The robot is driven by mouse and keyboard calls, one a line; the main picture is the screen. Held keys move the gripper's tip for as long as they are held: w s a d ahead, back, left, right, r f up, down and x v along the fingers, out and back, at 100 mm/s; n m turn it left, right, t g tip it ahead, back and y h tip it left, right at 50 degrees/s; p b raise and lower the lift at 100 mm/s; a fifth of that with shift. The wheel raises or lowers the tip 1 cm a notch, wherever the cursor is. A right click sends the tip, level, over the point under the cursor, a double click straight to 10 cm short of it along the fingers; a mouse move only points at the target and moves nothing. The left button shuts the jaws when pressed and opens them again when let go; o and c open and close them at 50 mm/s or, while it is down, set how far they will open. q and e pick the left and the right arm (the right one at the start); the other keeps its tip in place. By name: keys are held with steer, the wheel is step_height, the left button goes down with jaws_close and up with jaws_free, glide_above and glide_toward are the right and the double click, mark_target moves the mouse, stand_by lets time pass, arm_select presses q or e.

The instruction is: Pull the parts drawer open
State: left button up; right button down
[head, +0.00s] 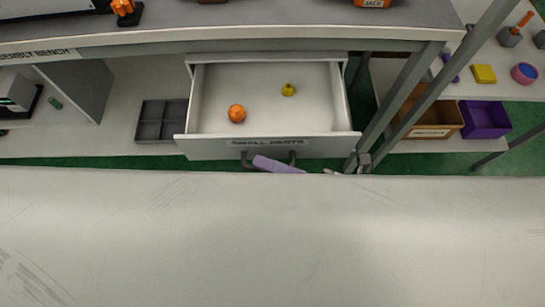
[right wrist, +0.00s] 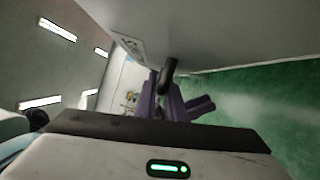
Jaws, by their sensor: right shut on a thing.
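The parts drawer (head: 215,148), light grey and labelled SMALL PARTS, sits under the bench top and stands pulled out, with its inside showing. An orange piece (head: 237,114) and a small yellow piece (head: 288,90) lie apart on its floor. Its dark bar handle (head: 245,160) is on the front face, below the label, and also shows in the right wrist view (right wrist: 168,72). My right gripper (head: 278,164), with purple fingers, is shut on the handle; the fingers also show in the right wrist view (right wrist: 172,100). The foreground hides much of this gripper. My left gripper is not in view.
The assembly bench (head: 150,30) spans the top. A grey divided tray (head: 161,121) is on the shelf left of the drawer. A brown bin (head: 432,118) and a purple bin (head: 485,119) stand at right, beyond slanted grey posts close to the drawer's right side.

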steer(key=c, duration=1.9)
jaws_free()
steer(key=shift+o, duration=0.3)
steer(key=shift+d, duration=0.1)
steer(key=v, duration=1)
steer(key=shift+b, duration=0.3)
